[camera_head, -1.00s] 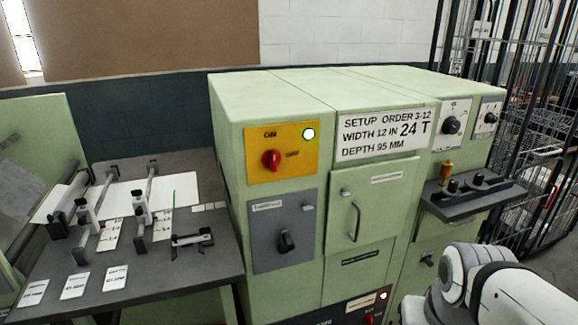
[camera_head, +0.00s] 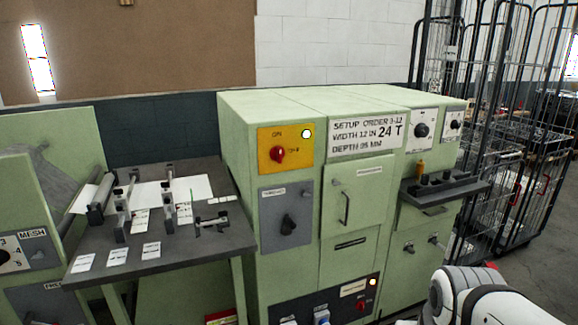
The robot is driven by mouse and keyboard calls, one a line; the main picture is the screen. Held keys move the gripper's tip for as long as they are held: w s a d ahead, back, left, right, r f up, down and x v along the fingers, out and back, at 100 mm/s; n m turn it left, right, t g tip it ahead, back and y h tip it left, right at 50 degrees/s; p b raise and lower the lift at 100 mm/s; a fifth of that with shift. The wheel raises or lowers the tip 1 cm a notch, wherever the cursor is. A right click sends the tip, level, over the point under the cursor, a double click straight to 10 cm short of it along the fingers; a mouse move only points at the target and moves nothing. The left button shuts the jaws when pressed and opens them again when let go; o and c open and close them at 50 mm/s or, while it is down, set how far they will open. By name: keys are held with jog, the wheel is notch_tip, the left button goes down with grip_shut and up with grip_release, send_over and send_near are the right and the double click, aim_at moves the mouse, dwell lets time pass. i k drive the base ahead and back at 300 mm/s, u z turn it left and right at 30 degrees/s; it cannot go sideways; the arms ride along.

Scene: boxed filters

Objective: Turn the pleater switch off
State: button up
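The pleater's switch is probably the red rotary knob (camera_head: 277,154) on the yellow panel (camera_head: 266,139), marked ON above and OFF to its right, on the green cabinet (camera_head: 335,215). A white lamp (camera_head: 306,133) on that panel looks lit. The knob's exact pointing is too small to tell. A second red knob (camera_head: 361,306) sits low on the dark lower panel, beside a glowing lamp (camera_head: 373,282). Part of my white arm shows at the bottom right. My gripper is not in view.
A grey table (camera_head: 200,246) with clamps, rods and paper labels stands left of the cabinet. A small dark shelf (camera_head: 440,191) juts from the cabinet's right side. Wire cage trolleys (camera_head: 520,150) stand at the right. Grey floor shows at the lower right.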

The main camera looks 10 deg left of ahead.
aim_at(277, 154)
jog(key=z, duration=0.15)
jog(key=i, duration=0.85)
jog(key=u, duration=0.05)
